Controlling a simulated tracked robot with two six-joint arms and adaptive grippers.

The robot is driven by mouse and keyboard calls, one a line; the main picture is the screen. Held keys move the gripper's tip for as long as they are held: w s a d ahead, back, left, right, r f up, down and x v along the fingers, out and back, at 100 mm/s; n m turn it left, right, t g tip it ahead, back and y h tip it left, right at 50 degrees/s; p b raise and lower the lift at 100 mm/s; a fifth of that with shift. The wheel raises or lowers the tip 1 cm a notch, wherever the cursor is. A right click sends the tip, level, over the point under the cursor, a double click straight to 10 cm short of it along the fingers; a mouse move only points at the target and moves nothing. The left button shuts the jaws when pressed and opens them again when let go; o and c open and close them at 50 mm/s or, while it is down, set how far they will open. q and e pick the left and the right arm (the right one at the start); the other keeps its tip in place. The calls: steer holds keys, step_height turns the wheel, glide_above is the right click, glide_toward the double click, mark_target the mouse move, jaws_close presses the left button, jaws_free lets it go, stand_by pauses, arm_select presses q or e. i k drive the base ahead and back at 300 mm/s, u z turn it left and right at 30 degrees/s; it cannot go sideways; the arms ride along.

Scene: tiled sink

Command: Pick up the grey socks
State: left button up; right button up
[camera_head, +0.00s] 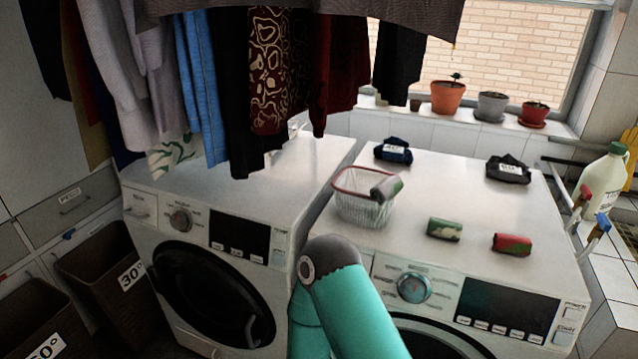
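A rolled grey bundle with a greenish end (387,188), which looks like the grey socks, rests at the right rim of a wire basket (362,211) with a red rim. The basket stands on top of the right washing machine (420,262). I cannot tell whether the bundle lies in the basket or only on its rim. A teal arm link of mine rises at the bottom middle, in front of the machines. Neither of my grippers shows in the head view.
Green (444,229) and red (512,244) rolls lie right of the basket. Dark blue (393,151) and black (508,170) labelled bundles lie farther back. Clothes (265,80) hang above the left machine (230,185). A white bottle (605,178) stands at right.

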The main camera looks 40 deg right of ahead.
mark_target(388, 189)
steer(key=u, duration=0.25)
steer(key=k, duration=1.55)
steer(key=z, duration=0.85)
steer(key=i, duration=1)
steer(key=u, duration=0.05)
